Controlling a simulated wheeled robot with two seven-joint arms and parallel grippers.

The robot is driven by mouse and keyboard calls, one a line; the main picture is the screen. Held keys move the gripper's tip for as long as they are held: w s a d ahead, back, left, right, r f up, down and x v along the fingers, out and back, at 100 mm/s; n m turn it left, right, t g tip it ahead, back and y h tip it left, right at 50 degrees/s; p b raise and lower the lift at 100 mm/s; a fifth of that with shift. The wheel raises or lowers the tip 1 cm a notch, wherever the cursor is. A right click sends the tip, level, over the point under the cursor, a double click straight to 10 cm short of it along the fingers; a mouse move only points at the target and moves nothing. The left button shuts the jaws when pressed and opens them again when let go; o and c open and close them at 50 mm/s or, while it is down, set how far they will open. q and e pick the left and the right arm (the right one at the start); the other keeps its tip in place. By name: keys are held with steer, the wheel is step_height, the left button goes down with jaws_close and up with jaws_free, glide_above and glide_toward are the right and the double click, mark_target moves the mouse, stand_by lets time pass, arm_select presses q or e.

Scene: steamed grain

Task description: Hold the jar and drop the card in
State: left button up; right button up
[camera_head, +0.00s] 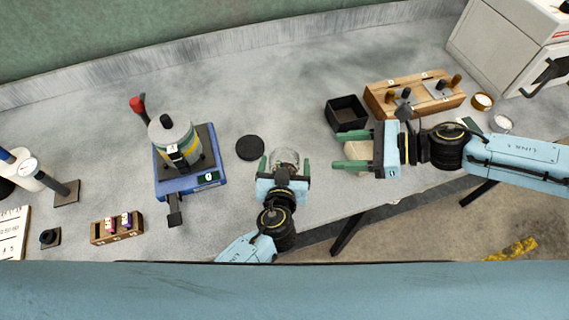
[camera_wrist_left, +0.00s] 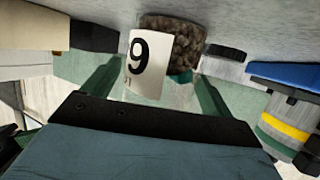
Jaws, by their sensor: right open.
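The clear glass jar (camera_head: 285,157) stands upright on the bench between the green fingers of my left gripper (camera_head: 284,164), which looks shut on it. In the left wrist view the jar (camera_wrist_left: 185,45) holds brown grain, and that picture is upside down. A white card with a black 9 (camera_wrist_left: 151,66) shows against the jar; whether it is inside or outside the glass I cannot tell. My right gripper (camera_head: 354,150) is open, to the right of the jar, with its fingers on either side of a cream block (camera_head: 358,147). I cannot see any contact with the block.
A black lid (camera_head: 249,148) lies left of the jar. A blue scale (camera_head: 205,178) carrying a grey container stands further left. A black tray (camera_head: 347,112) and a wooden rack (camera_head: 414,95) are at the back right. A small wooden holder (camera_head: 117,229) is at the front left.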

arm_select(q)
steer(key=shift+s, duration=0.1)
steer(key=d+v, duration=0.1)
steer(key=v, duration=1)
steer(key=shift+s+a+r, duration=0.2)
steer(key=shift+s+a, duration=0.2)
steer(key=shift+a, duration=0.1)
